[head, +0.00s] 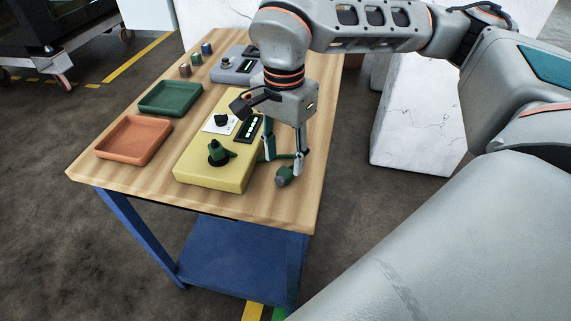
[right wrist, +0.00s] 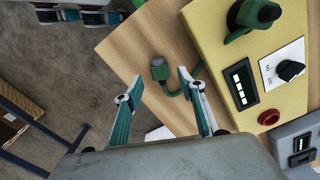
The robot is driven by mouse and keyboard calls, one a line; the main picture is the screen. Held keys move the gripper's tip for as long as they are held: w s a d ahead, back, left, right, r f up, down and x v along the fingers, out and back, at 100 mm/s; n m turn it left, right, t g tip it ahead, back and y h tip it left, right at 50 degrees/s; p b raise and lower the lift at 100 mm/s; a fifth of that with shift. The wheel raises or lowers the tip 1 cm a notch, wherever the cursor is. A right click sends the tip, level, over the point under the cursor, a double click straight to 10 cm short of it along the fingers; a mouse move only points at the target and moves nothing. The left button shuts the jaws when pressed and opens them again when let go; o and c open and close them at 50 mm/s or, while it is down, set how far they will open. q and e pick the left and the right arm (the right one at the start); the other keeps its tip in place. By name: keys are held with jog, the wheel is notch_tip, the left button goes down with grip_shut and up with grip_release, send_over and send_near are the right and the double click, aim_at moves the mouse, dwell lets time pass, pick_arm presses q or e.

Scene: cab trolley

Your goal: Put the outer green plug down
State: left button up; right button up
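A green plug with a grey end (head: 284,177) appears to lie on the wooden table to the right of the yellow box (head: 190,170). It also shows in the right wrist view (right wrist: 158,67), with its green cable curving toward the box. My right gripper (head: 283,163) is open above it. In the right wrist view its fingertips (right wrist: 159,78) are spread on either side of the plug, with visible gaps. Another green plug (head: 218,153) sits upright on the yellow box's near end; it also shows in the right wrist view (right wrist: 256,14). My left gripper is out of view.
The yellow box carries a black knob (head: 222,120), a lit display (right wrist: 241,84) and a red button (right wrist: 268,117). An orange tray (head: 102,151) and a green tray (head: 143,105) stand to the left. A grey box (head: 222,76) and small blocks are behind.

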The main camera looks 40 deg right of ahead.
aim_at(284, 172)
notch_tip(284, 172, up, 8)
jog(key=p, duration=0.1)
dwell(0.4)
